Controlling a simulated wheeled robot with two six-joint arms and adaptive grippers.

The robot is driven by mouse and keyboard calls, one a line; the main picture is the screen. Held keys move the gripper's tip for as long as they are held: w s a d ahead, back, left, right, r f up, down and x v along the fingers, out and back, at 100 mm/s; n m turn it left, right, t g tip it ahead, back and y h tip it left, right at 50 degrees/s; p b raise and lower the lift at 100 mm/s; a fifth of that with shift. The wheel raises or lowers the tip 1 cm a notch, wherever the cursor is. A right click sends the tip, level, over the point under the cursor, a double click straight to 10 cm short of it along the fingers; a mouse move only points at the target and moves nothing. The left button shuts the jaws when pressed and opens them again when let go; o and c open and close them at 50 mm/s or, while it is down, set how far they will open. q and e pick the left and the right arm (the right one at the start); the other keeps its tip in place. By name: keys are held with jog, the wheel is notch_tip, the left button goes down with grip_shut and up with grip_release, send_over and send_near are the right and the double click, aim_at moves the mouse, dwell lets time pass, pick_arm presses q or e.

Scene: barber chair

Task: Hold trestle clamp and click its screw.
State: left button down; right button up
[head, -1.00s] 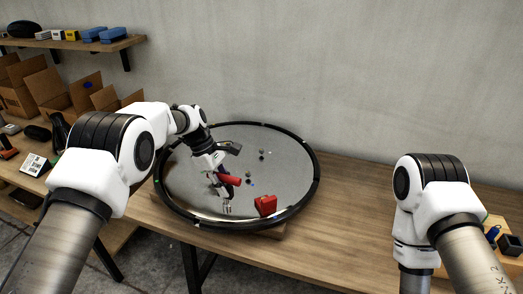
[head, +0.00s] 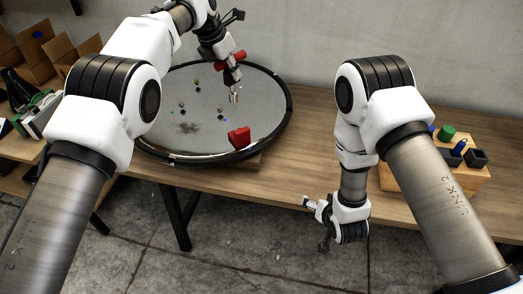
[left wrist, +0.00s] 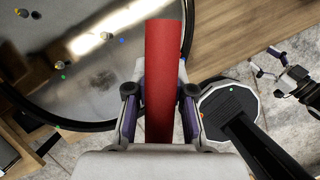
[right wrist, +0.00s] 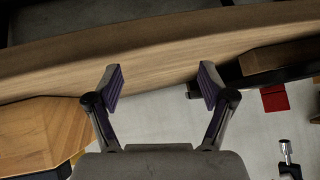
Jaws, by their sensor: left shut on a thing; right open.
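My left gripper (head: 233,80) is raised above the back right of a round black-rimmed grey disc on the bench. In the left wrist view its fingers close on the sides of a long red bar (left wrist: 165,75), which also shows in the head view (head: 238,55). I cannot tell for certain that this bar is the trestle clamp, and no screw is clear. My right gripper (right wrist: 161,82) is open and empty in the right wrist view, low in front of the bench edge.
The round disc (head: 270,140) carries several small coloured bits. A wooden block with small blue, green and dark items (head: 463,180) stands at the bench's right. Cardboard boxes (head: 40,55) are at far left. The bench top (head: 310,150) between disc and block is clear.

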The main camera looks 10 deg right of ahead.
aim_at(244, 134)
pick_arm(q)
jog(key=shift+r, duration=0.1)
pick_arm(e)
jog(key=w+a+r+n+t+y, duration=0.1)
jog(key=w+a, duration=0.1)
jog(key=w+a+r+n+t+y, duration=0.1)
jog(key=w+a+n, duration=0.1)
jog(key=w+a, duration=0.1)
jog(key=w+a+r+n+t+y, duration=0.1)
jog(key=w+a+r+t, duration=0.1)
jog(key=w+a, duration=0.1)
jog(key=w+a+r+n+t+y, duration=0.35)
jog(key=a+r+n+y, duration=0.2)
jog(key=a, duration=0.25)
jog(key=shift+m+g+h, duration=0.25)
jog(key=shift+m, duration=0.2)
jog(key=x, duration=1.2)
jog(key=shift+d+r, duration=0.15)
jog(key=shift+r, duration=0.05)
grip_shut()
pick_arm(q)
notch_tip(244, 134, down, 5)
jog(key=shift+f, duration=0.1)
